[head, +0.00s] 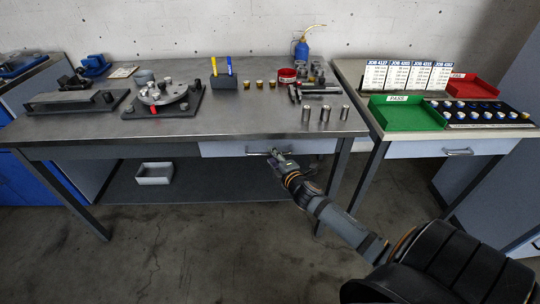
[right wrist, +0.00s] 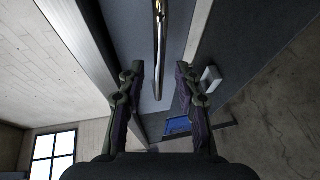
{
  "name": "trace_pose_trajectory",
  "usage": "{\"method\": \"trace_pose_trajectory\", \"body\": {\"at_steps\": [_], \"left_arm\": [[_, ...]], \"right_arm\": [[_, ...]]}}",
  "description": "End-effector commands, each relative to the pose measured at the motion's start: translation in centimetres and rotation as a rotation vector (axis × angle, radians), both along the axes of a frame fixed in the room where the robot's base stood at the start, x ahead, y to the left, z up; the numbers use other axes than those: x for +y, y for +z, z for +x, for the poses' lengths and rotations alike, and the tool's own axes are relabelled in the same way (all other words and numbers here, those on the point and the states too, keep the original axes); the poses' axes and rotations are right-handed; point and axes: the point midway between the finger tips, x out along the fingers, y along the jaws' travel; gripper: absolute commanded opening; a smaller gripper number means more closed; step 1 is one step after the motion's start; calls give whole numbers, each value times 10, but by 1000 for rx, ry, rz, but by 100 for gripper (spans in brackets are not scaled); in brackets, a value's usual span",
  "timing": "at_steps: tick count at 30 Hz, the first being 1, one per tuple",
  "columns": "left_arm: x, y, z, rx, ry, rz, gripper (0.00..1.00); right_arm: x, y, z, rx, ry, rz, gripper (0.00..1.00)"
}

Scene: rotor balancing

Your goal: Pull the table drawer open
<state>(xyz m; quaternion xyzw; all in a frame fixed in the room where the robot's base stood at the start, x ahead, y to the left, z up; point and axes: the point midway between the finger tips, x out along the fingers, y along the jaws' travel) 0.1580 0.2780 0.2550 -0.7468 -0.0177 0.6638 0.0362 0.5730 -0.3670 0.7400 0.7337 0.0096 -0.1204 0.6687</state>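The table drawer (head: 222,149) has a pale front set under the steel tabletop of the middle workbench, and it looks closed. Its metal bar handle (head: 258,153) is at the front, partly hidden by my right gripper (head: 279,157). In the right wrist view the handle (right wrist: 160,40) runs lengthwise between the two fingers of my right gripper (right wrist: 159,72). The fingers are apart with a visible gap on both sides of the bar. My left gripper does not show.
On the workbench (head: 250,122) stand a rotor fixture (head: 163,98), a pen holder (head: 224,81) and several metal cylinders (head: 325,114). A grey bin (head: 154,174) sits on the lower shelf. A side table (head: 400,150) with a green tray (head: 408,116) is at right. Floor in front is clear.

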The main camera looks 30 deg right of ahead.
Motion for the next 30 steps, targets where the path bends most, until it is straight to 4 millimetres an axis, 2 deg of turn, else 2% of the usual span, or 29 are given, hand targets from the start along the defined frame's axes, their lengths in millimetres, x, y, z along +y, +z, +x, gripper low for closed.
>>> {"method": "trace_pose_trajectory", "body": {"at_steps": [3,6,15,23,30], "left_arm": [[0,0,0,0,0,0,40],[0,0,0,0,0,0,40],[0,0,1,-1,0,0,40],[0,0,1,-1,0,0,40],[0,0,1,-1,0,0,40]], "right_arm": [[-3,-2,18,-1,-2,3,34],[-3,-4,26,-1,1,2,34],[-4,-5,28,0,1,-1,34],[-4,-5,28,0,1,-1,0],[-4,-6,28,1,1,-1,0]]}}
